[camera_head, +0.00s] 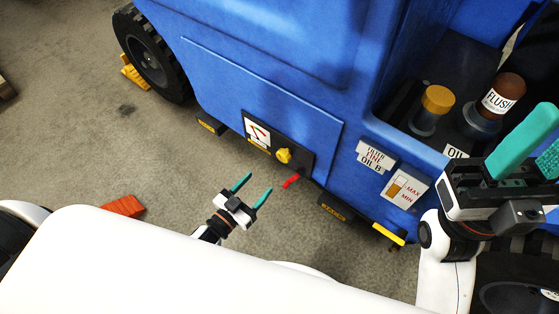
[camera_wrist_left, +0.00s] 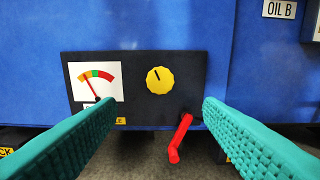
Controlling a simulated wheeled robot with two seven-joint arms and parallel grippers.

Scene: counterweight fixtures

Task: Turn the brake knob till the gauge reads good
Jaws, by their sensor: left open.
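The yellow brake knob (camera_head: 283,155) sits on a black panel low on the blue machine. In the left wrist view the knob (camera_wrist_left: 160,80) has a dark mark pointing up and slightly left. The gauge (camera_head: 257,132) is left of it; in the left wrist view the gauge (camera_wrist_left: 96,82) has a coloured arc with green in the middle, and its needle leans up-left, left of the green. My left gripper (camera_head: 258,183) is open and empty, apart from the panel, its fingers pointing toward it. My right gripper (camera_head: 552,128) is at the right edge, partly cut off; its opening is unclear.
A red lever (camera_wrist_left: 180,138) sticks out below the panel, near the left gripper's right finger. An amber-capped container (camera_head: 436,100) and a brown-capped FLUSH bottle (camera_head: 503,93) stand in the machine's bay. An orange-red block (camera_head: 122,206) lies on the floor.

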